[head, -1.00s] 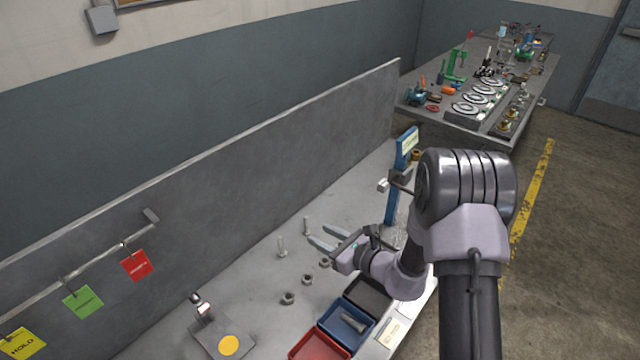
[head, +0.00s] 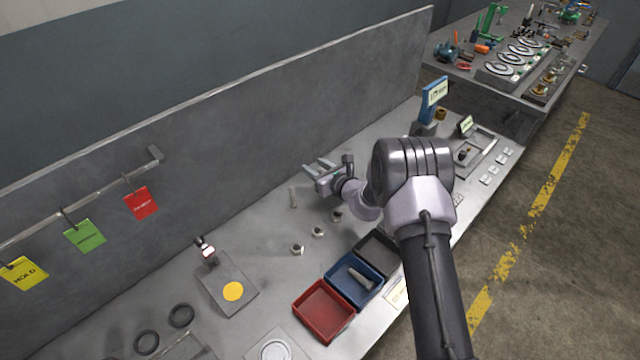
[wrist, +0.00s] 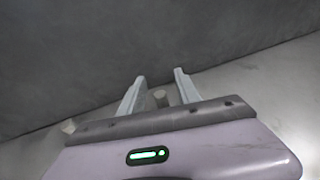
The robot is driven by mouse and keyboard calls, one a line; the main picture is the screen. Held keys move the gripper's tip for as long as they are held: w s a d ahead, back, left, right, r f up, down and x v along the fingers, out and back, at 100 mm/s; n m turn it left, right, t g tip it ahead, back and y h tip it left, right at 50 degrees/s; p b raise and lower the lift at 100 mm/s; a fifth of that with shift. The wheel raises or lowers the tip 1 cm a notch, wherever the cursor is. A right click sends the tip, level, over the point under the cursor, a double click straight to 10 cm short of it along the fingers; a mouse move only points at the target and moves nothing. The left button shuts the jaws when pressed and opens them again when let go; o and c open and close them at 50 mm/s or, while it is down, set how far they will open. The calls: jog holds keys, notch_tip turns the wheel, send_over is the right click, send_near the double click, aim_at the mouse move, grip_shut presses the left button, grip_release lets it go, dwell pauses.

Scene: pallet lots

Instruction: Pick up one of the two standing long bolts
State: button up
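One standing long bolt (head: 293,197) is upright on the grey bench, left of my gripper in the head view. My gripper (head: 318,168) is open, just above the bench near the back panel. In the wrist view, the end of a bolt (wrist: 160,97) shows between the two open fingers; I cannot tell whether they touch it. Another bolt end (wrist: 68,126) shows left of the fingers there. In the head view the second standing bolt is hidden by my gripper.
Several nuts (head: 318,232) stand in front of the bolts. A red bin (head: 324,336), a blue bin (head: 336,274) holding a lying bolt, and a dark bin (head: 392,241) line the front edge. The grey back panel (head: 230,130) rises behind the gripper.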

jog(key=shift+w+a, duration=0.15)
jog(key=shift+w, duration=0.1)
grip_shut()
